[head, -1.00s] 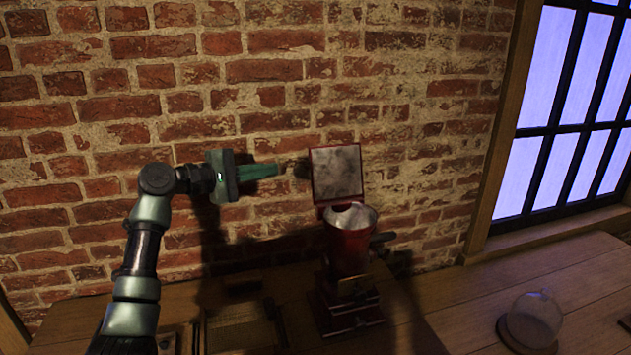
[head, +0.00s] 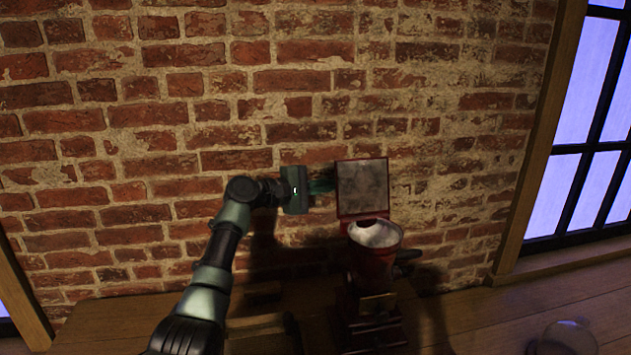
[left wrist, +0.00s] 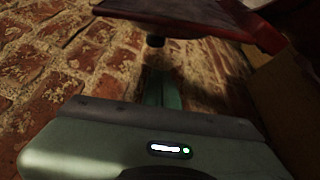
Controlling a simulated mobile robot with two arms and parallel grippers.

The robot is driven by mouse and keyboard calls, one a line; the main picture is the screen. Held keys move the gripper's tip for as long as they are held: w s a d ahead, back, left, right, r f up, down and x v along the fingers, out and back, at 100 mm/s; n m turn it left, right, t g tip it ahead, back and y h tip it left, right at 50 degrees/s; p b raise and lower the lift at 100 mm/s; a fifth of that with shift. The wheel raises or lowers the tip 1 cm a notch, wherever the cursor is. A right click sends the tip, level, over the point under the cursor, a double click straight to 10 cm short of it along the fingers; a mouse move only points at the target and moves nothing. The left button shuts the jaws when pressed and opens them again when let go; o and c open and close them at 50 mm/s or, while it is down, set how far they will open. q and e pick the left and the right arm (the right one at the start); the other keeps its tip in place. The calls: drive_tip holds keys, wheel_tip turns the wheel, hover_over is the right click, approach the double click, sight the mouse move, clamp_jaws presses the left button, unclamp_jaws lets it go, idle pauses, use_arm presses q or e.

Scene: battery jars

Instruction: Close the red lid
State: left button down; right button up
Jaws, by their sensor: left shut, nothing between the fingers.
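The red lid (head: 362,187) stands open and upright at the back of a red grinder-like device (head: 371,265), its grey inner face toward me. Below it is the device's round metal-lined bowl (head: 375,234). My left gripper (head: 324,187) is shut and empty at the lid's left edge; its fingertips pass out of sight behind the lid. In the left wrist view the teal fingers (left wrist: 161,88) point toward the dark red lid (left wrist: 195,20), which spans the top. I cannot tell whether they touch it. My right gripper is not in view.
The brick wall (head: 150,140) is close behind the lid and my left gripper. A glass dome (head: 567,338) sits on the wooden table at the lower right. A wooden item (head: 262,334) lies left of the device. A window (head: 590,130) is at the right.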

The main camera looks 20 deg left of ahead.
sight(359, 185)
use_arm(q)
drive_tip(key=s+d+p, duration=0.1)
drive_tip(key=s+d+r+p, duration=0.1)
drive_tip(key=s, duration=0.1)
drive_tip(key=shift+s+r, duration=0.15)
drive_tip(key=shift+s, duration=0.05)
drive_tip(key=shift+d, duration=0.15)
idle(0.3)
